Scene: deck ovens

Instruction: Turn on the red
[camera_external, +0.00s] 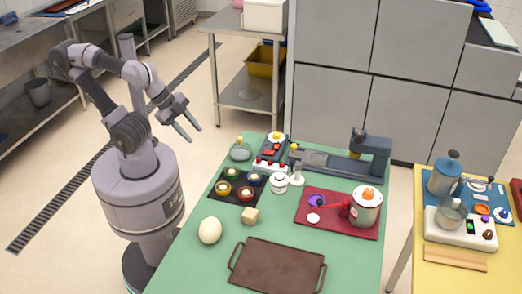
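My gripper (188,131) is raised at the left, beyond the left edge of the green table (205,268). Its two fingers are apart with nothing between them. It touches nothing. A small device (270,157) with red and white parts stands at the table's back left. Red, knob-like parts show along its front, but they are too small to tell their setting. Other red things are a mat (364,230) at the right, a small red dish (246,194) on a dark tray, and a red handle on a white pot (366,211).
A grey-blue machine (368,158) stands at the back right. A small white jar (280,183) stands mid-table. A yellow table (440,278) with appliances is at the right.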

